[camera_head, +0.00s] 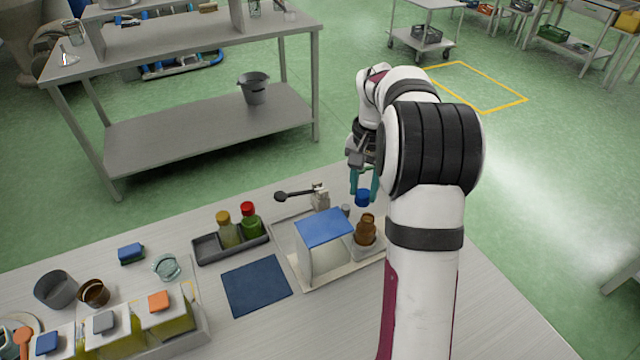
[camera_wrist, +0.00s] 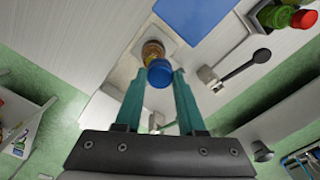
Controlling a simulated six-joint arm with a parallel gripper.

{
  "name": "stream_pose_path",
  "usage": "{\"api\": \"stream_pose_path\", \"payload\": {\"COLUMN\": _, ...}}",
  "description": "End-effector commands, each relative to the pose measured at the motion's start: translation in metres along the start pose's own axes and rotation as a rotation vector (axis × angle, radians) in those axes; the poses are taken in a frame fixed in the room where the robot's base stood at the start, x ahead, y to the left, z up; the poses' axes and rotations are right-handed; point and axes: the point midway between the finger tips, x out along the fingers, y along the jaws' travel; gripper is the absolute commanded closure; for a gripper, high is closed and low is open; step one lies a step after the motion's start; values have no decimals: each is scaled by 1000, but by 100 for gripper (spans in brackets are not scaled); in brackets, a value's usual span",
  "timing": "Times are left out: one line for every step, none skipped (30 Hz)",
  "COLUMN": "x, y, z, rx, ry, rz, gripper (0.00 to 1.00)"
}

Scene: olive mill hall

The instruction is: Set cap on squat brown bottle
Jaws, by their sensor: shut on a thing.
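My gripper (camera_head: 363,190) has its two teal fingers pointing down, shut on a blue cap (camera_head: 362,198). In the wrist view, the cap (camera_wrist: 160,74) sits between the fingertips. The squat brown bottle (camera_head: 366,228) stands upright in a pale holder (camera_head: 367,251), just below the cap in the head view, with a small gap between them. In the wrist view, the bottle (camera_wrist: 152,50) shows beyond the cap, which covers part of it.
A white stand with a blue top (camera_head: 323,228) is left of the bottle. A small pale block with a dark spoon (camera_head: 296,194) lies behind it. A dark tray (camera_head: 212,248) holds bottles with yellow and red caps. A blue mat (camera_head: 256,286) lies clear.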

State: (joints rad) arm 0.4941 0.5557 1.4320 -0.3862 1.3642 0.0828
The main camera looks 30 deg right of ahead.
Motion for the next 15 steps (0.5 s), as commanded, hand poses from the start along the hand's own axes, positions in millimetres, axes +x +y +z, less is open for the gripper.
{"api": "stream_pose_path", "payload": {"x": 6, "y": 7, "z": -8, "rx": 40, "ry": -1, "rz": 0, "gripper": 97}}
{"api": "stream_pose_path", "payload": {"x": 8, "y": 10, "z": -11, "rx": 57, "ry": 0, "rz": 0, "gripper": 97}}
{"api": "stream_pose_path", "payload": {"x": 10, "y": 13, "z": -14, "rx": 74, "ry": 1, "rz": 0, "gripper": 97}}
{"api": "stream_pose_path", "payload": {"x": 13, "y": 14, "z": -16, "rx": 83, "ry": 0, "rz": 0, "gripper": 97}}
{"api": "stream_pose_path", "payload": {"x": 15, "y": 15, "z": -16, "rx": 88, "ry": 0, "rz": 0, "gripper": 97}}
{"api": "stream_pose_path", "payload": {"x": 18, "y": 15, "z": -16, "rx": 90, "ry": -1, "rz": 0, "gripper": 97}}
{"api": "stream_pose_path", "payload": {"x": 21, "y": 15, "z": -17, "rx": 90, "ry": 0, "rz": 0, "gripper": 97}}
{"api": "stream_pose_path", "payload": {"x": 24, "y": 15, "z": -16, "rx": 89, "ry": -1, "rz": -1, "gripper": 97}}
{"api": "stream_pose_path", "payload": {"x": 28, "y": 15, "z": -16, "rx": 89, "ry": -1, "rz": 0, "gripper": 97}}
{"api": "stream_pose_path", "payload": {"x": 31, "y": 15, "z": -16, "rx": 88, "ry": -1, "rz": 0, "gripper": 97}}
{"api": "stream_pose_path", "payload": {"x": 34, "y": 15, "z": -16, "rx": 89, "ry": -1, "rz": 0, "gripper": 97}}
{"api": "stream_pose_path", "payload": {"x": 37, "y": 15, "z": -16, "rx": 88, "ry": -1, "rz": 0, "gripper": 97}}
{"api": "stream_pose_path", "payload": {"x": 40, "y": 15, "z": -16, "rx": 87, "ry": 0, "rz": 0, "gripper": 97}}
{"api": "stream_pose_path", "payload": {"x": 42, "y": 14, "z": -16, "rx": 87, "ry": 0, "rz": 0, "gripper": 97}}
{"api": "stream_pose_path", "payload": {"x": 44, "y": 14, "z": -16, "rx": 87, "ry": 0, "rz": 0, "gripper": 97}}
